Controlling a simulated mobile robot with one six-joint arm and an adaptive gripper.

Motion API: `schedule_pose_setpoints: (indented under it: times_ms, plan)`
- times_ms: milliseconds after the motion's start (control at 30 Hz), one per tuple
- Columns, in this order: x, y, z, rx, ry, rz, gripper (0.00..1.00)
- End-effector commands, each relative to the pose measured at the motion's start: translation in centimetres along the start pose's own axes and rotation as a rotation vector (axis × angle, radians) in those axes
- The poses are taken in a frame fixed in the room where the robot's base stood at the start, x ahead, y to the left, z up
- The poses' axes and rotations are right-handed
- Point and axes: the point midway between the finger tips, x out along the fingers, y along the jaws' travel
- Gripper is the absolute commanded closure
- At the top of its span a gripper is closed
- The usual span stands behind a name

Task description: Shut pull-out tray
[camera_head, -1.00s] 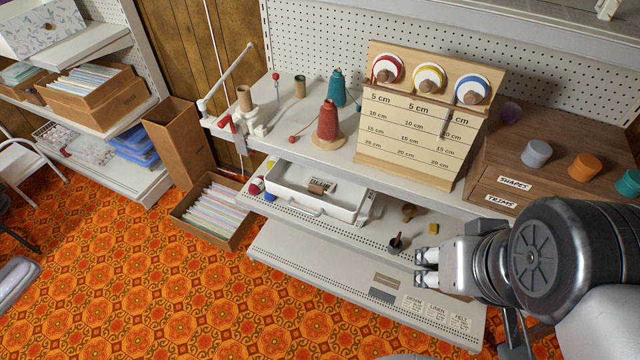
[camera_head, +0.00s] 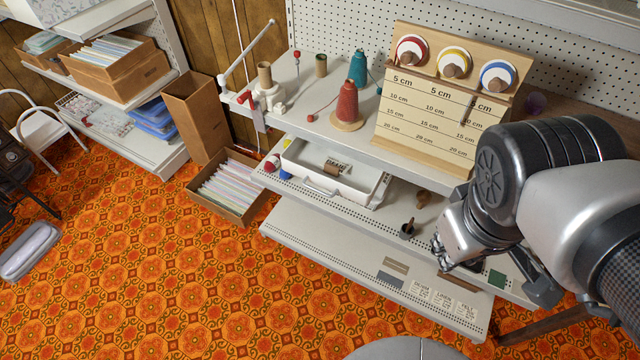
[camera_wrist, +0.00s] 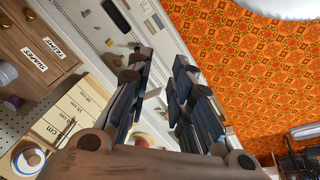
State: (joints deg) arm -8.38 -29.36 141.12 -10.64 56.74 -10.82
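The pull-out tray (camera_head: 328,187) is a white shallow box on the middle shelf of the pegboard unit, with its front side toward the open floor. A small brown block and a patterned piece lie in it. My gripper (camera_head: 445,252) is to the right of the tray, apart from it, near the right part of the lower shelves. In the wrist view my gripper (camera_wrist: 161,62) has its two fingers spread with a gap between them and nothing held. The tray is not clear in the wrist view; the fingers hide much of that area.
A wooden measuring board (camera_head: 430,110) and thread cones (camera_head: 347,103) stand on the top shelf above the tray. A dark small cup (camera_head: 407,229) is on the middle shelf between tray and gripper. A file box (camera_head: 230,188) stands at left. The orange patterned floor (camera_head: 200,290) in front is clear.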

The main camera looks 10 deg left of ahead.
Motion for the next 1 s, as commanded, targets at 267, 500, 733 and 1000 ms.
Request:
schedule_pose_setpoints:
  times_ms: [267,500,733,1000]
  plan:
    - [4.4,0.1,-5.1,-0.837,-0.343,0.121,1.0]
    - [9.0,-2.6,-11.3,-1.559,-0.642,0.239,1.0]
    - [14.4,-9.0,-17.1,-2.224,-0.974,0.391,1.0]
    - [22.1,-20.4,-20.1,2.6,1.333,-0.591,1.0]
